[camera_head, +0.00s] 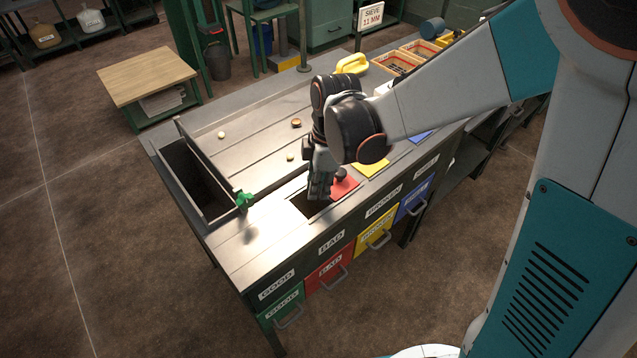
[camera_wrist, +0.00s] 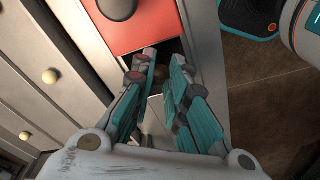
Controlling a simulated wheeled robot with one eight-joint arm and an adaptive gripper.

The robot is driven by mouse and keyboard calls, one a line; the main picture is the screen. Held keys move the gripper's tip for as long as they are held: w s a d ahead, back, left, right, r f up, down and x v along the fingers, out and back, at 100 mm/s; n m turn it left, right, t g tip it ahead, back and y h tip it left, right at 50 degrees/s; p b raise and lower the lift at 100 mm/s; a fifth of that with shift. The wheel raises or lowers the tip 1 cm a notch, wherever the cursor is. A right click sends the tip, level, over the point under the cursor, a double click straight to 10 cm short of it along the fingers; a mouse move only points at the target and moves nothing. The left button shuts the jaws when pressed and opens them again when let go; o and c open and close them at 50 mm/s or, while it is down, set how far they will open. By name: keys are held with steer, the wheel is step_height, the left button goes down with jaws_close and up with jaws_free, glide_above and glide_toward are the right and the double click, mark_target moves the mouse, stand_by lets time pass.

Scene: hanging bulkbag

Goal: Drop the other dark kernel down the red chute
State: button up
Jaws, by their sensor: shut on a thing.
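My gripper (camera_head: 319,192) points down at the dark opening of the bad chute (camera_head: 303,207), beside the red slide plate (camera_head: 345,187) with its dark knob. In the wrist view the fingertips (camera_wrist: 162,60) are over the opening, just beyond the red plate's edge (camera_wrist: 155,25). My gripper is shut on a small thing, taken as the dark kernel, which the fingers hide. A brown kernel (camera_head: 296,122) with a paler middle lies on the grey tabletop (camera_head: 255,125). Two cream kernels, one left (camera_head: 221,134) and one nearer (camera_head: 290,157), lie there too.
The yellow plate (camera_head: 372,168) is right of the red one. Labelled drawers, including the red one (camera_head: 328,272), line the front. A yellow-handled object (camera_head: 352,64) stands behind.

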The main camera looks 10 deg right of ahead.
steer(key=o, duration=0.7)
steer(key=r, duration=0.4)
steer(key=d+r, duration=0.1)
steer(key=r, duration=0.7)
steer(key=shift+s+d, duration=0.1)
steer(key=shift+d, duration=0.1)
steer(key=s+d+r+m+t, duration=0.1)
steer(key=s+d+m+t, duration=0.1)
steer(key=s+d+m, duration=0.2)
steer(key=s+d+r+m+t+h, duration=0.1)
steer(key=s+d+m, duration=0.3)
steer(key=m, duration=0.4)
steer(key=s+d+r+m+t, duration=0.1)
steer(key=s+d+m+t, duration=0.3)
steer(key=m, duration=0.2)
steer(key=shift+s+d, duration=0.3)
steer(key=shift+s, duration=0.1)
